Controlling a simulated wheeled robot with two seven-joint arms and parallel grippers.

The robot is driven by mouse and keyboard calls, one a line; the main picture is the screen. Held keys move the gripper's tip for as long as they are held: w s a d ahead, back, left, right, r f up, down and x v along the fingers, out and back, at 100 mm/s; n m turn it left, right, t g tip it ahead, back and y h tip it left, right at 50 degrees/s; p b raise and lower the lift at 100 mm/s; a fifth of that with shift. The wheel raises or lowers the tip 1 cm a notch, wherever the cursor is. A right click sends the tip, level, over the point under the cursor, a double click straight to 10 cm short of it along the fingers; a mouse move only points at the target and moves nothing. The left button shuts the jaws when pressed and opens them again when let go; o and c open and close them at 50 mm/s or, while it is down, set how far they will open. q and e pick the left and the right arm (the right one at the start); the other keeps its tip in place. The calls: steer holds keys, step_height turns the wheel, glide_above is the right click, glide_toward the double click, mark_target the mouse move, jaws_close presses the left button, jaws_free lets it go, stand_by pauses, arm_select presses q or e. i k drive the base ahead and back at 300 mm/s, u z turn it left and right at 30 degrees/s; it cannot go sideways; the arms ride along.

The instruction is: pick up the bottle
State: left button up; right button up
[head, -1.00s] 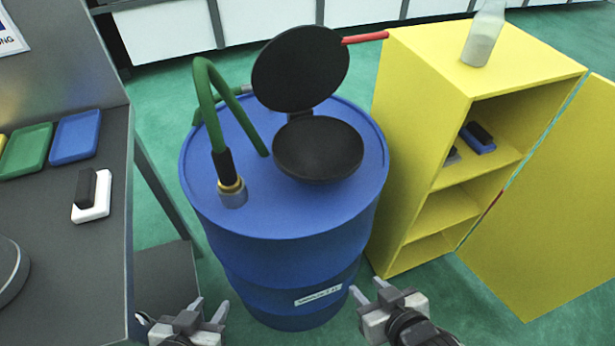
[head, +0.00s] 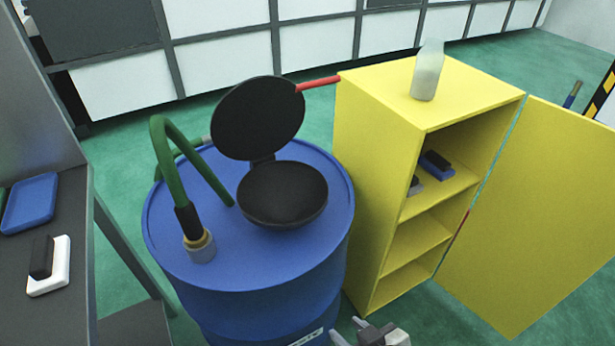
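My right gripper (head: 352,332) shows at the bottom edge of the head view, in front of the blue drum and well below and apart from the bottle. Its fingers are spread and nothing shows between them; part of it is cut off by the frame. My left gripper is out of the picture.
A blue drum (head: 240,290) with an open black funnel lid (head: 283,193) and a green hose (head: 165,165) stands left of the cabinet. The cabinet's yellow door (head: 540,220) hangs open to the right. A grey table (head: 65,285) is at the left.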

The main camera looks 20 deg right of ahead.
mark_target(428, 70)
steer(key=k, duration=0.5)
steer(key=z, duration=1.65)
steer(key=i, duration=0.75)
steer(key=u, duration=1.95)
